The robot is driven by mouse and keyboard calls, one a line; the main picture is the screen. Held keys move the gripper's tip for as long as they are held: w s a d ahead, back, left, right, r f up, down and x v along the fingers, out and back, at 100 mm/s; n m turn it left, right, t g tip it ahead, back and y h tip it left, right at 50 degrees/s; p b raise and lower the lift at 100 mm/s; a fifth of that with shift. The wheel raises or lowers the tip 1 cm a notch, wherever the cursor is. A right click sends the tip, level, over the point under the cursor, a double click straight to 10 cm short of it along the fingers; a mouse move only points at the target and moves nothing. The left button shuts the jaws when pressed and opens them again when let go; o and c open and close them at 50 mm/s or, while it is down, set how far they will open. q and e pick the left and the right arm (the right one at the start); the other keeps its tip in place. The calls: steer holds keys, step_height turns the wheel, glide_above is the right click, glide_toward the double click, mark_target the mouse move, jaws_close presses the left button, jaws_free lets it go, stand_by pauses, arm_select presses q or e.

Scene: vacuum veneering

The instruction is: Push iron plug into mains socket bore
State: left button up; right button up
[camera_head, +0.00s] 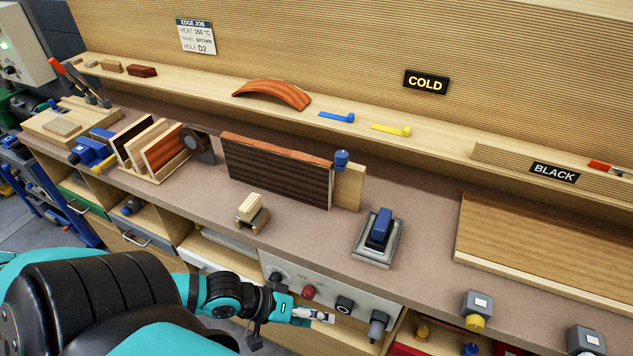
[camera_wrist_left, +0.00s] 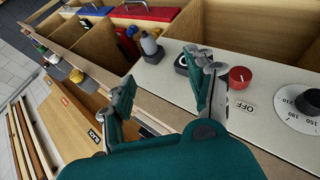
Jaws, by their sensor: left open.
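The control panel (camera_head: 320,295) is on the bench front. Its mains socket (camera_head: 344,304) is a black ring right of the red button; it also shows in the left wrist view (camera_wrist_left: 182,62). A grey plug-like piece (camera_head: 378,325) sits right of the socket, at the panel's end; it also shows in the wrist view (camera_wrist_left: 149,46). My left gripper (camera_head: 322,317) is open and empty in front of the panel, below the socket. In the wrist view its fingers (camera_wrist_left: 166,96) stand apart, with the socket beyond them. My right gripper is not in view.
The blue-handled iron (camera_head: 380,230) rests on a metal stand on the bench. A red button (camera_head: 309,292) and a dial (camera_wrist_left: 308,103) are left of the socket in the head view. Open compartments lie right of the panel. A veneered board (camera_head: 275,172) stands behind.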

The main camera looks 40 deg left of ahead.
arm_select(q)
steer(key=r, duration=0.2)
glide_toward(370, 333)
steer(key=shift+h, duration=0.4)
steer(key=x, duration=0.9)
steer(key=shift+a+f, duration=0.1)
steer(key=shift+a, duration=0.2)
steer(key=shift+w+d+f, duration=0.3)
steer(key=shift+w+f, duration=0.05)
steer(key=shift+f, duration=0.1)
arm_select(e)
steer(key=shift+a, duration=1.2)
arm_select(q)
steer(key=shift+c, duration=0.3)
jaws_close()
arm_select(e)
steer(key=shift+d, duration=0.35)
